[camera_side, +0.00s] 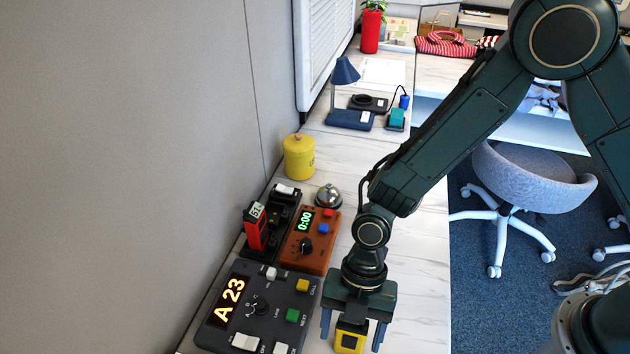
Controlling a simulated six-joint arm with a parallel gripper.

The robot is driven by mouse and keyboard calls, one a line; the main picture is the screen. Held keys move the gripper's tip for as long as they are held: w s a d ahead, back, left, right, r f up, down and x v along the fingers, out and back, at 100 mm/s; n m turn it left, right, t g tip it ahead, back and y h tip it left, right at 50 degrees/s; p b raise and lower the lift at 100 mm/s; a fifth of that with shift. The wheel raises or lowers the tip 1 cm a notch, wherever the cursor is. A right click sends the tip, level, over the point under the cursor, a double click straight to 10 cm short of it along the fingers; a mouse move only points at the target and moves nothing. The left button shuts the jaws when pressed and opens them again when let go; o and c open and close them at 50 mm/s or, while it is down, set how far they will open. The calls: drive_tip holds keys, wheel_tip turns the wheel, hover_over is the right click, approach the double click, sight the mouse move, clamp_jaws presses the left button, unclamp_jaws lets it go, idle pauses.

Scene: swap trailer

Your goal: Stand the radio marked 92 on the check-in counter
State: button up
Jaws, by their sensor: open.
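My gripper (353,335) is open at the bottom of the view, pointing down over the pale counter (408,290). A yellow block-like thing with a dark square on it (349,342) shows between its two blue fingers, cut off by the lower edge. Gaps show between it and the fingers. I cannot tell whether it is a radio, and no number is readable on it. A red radio (257,232) with a white tag, which seems to read 51, stands upright in a black charger rack (285,212) at left. No 92 is readable.
A dark panel reading A 23 (262,305) and an orange timer box (311,240) lie left of my gripper. A silver bell (328,196) and yellow canister (299,157) stand behind. A lamp (345,72) is farther back. The counter right of the bell is clear.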

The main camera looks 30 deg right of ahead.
drive_tip(key=v, duration=1.2)
drive_tip(key=shift+r, duration=0.15)
idle(0.6)
drive_tip(key=s+d+r+m+t, duration=0.1)
drive_tip(key=d+r+m+t, duration=0.4)
drive_tip(key=d+r+m, duration=0.9)
drive_tip(key=s+d+r+m+t+h, duration=0.3)
drive_tip(key=s+d+r+m, duration=0.2)
drive_tip(key=s+d+m, duration=0.5)
drive_tip(key=d+m, duration=0.2)
drive_tip(key=m, duration=0.1)
drive_tip(key=shift+d+t, duration=0.2)
drive_tip(key=shift+t, duration=0.2)
